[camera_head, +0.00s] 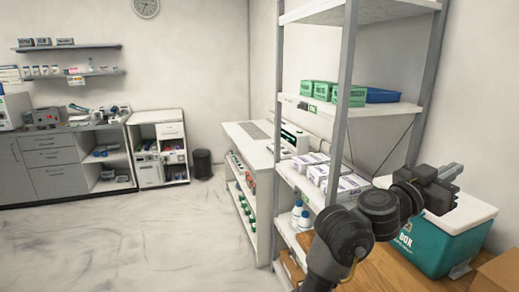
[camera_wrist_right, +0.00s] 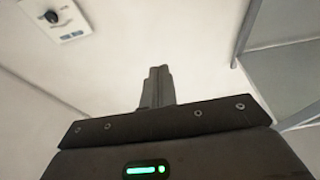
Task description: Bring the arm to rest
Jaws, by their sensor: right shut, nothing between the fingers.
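My right arm (camera_head: 378,208) rises from the bottom of the head view, bent, in front of the shelf rack and the teal cooler box. My right gripper (camera_head: 452,171) is at its end, above the white lid of the box in the picture, and points to the right. Its fingers are together with nothing between them. In the right wrist view the closed fingers (camera_wrist_right: 157,86) stand up against a pale wall or ceiling. My left gripper is in neither view.
The teal cooler box (camera_head: 440,240) stands on a wooden surface (camera_head: 385,272). A cardboard box (camera_head: 500,275) is at the lower right. Open floor (camera_head: 130,240) lies left.

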